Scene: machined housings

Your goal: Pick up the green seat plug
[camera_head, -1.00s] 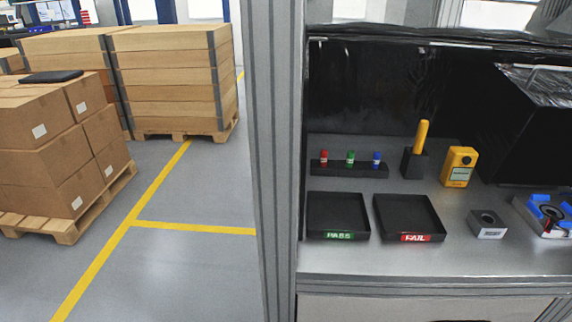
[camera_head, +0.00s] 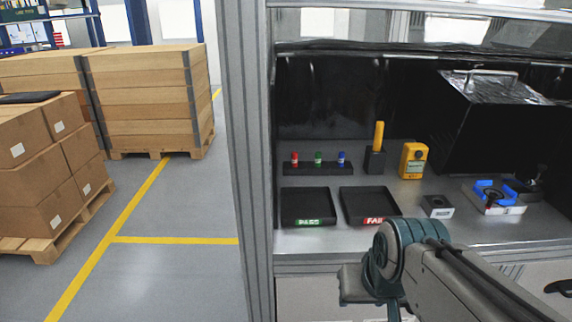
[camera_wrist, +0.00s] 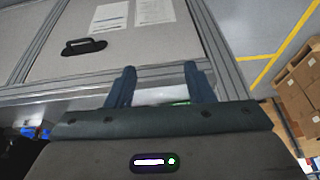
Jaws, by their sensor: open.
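The green seat plug (camera_head: 318,158) stands upright in a black rack (camera_head: 304,170), between a red plug (camera_head: 294,158) and a blue plug (camera_head: 341,158). My arm reaches in from the lower right in the head view, in front of the bench's front edge and well apart from the rack. In the wrist view my gripper (camera_wrist: 159,78) shows two spread fingers with nothing held between them. A small green patch shows low between the fingers there; I cannot tell what it is. The plug cannot be made out in the wrist view.
In front of the rack lie a black PASS tray (camera_head: 284,219) and a black FAIL tray (camera_head: 346,211). Right of the rack stand a black holder (camera_head: 375,161) with a yellow handle and a yellow meter (camera_head: 413,160). A grey metal post (camera_head: 245,160) borders the bench's left side.

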